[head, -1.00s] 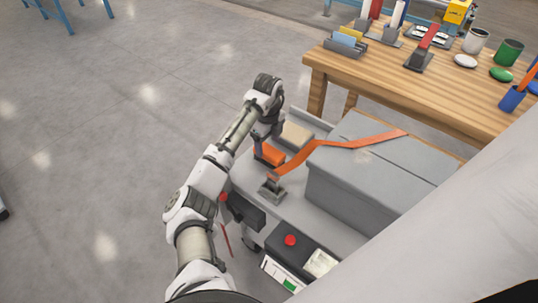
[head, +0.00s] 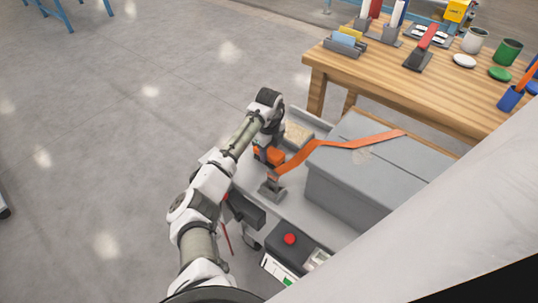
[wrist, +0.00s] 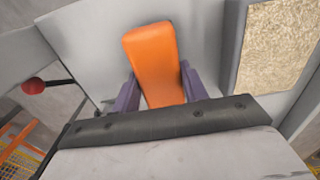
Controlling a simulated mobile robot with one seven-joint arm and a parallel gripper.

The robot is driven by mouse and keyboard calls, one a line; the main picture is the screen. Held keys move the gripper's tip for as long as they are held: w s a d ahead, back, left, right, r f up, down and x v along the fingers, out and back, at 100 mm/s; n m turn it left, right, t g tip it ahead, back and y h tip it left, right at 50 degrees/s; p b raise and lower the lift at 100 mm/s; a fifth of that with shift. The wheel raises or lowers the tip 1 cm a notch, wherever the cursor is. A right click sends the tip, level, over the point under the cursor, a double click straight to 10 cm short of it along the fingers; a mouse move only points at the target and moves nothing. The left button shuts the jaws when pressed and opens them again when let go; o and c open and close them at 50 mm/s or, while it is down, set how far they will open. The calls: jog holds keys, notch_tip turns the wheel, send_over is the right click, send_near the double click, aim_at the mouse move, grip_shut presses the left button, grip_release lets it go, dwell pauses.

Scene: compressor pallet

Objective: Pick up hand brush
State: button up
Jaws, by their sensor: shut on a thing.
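The hand brush shows as an orange block (wrist: 155,60) in the wrist view, standing out between the two purple-grey fingers of my gripper (wrist: 160,90). My gripper is shut on it. In the head view the orange part (head: 270,156) shows beneath my wrist, over the grey cart top. Its bristles are not visible, and I cannot tell whether it still touches the cart.
The grey cart (head: 300,212) carries a large grey box (head: 355,185) with an orange strap (head: 340,143) over it. A tray with a tan textured pad (wrist: 270,45) lies beside the brush. A wooden workbench (head: 370,84) with several items stands behind.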

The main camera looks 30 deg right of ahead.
aim_at(269, 149)
jog(key=shift+r, duration=0.1)
notch_tip(269, 149, up, 20)
dwell(0.6)
